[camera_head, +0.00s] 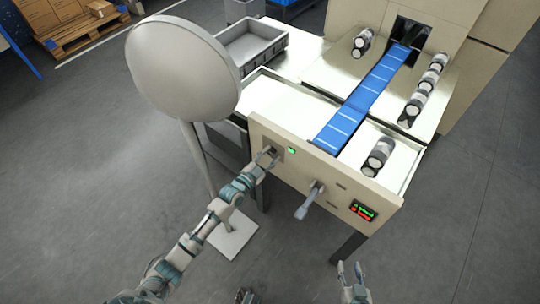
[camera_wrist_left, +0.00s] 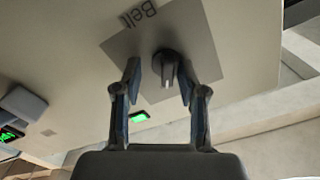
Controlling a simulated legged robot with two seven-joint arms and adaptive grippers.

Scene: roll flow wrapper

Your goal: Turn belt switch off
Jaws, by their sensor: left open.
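The belt switch is a dark rotary knob (camera_wrist_left: 166,66) on a grey square plate (camera_wrist_left: 190,45) marked "Belt", seen in the left wrist view. My left gripper (camera_wrist_left: 158,85) is open, with its two fingers on either side of the knob; I cannot tell whether they touch it. In the head view my left gripper (camera_head: 270,156) is at the left end of the machine's front panel and largely covers the knob. A green light (camera_head: 291,150) is lit beside the plate and also shows in the left wrist view (camera_wrist_left: 139,117). My right gripper (camera_head: 353,280) is at the bottom, away from the panel, fingers apart.
A grey lever handle (camera_head: 308,203) sticks out from the panel's middle. A display with green and red digits (camera_head: 363,211) is at its right end. A blue belt (camera_head: 365,100) runs across the machine top, with dark-and-white rolls (camera_head: 379,155) beside it.

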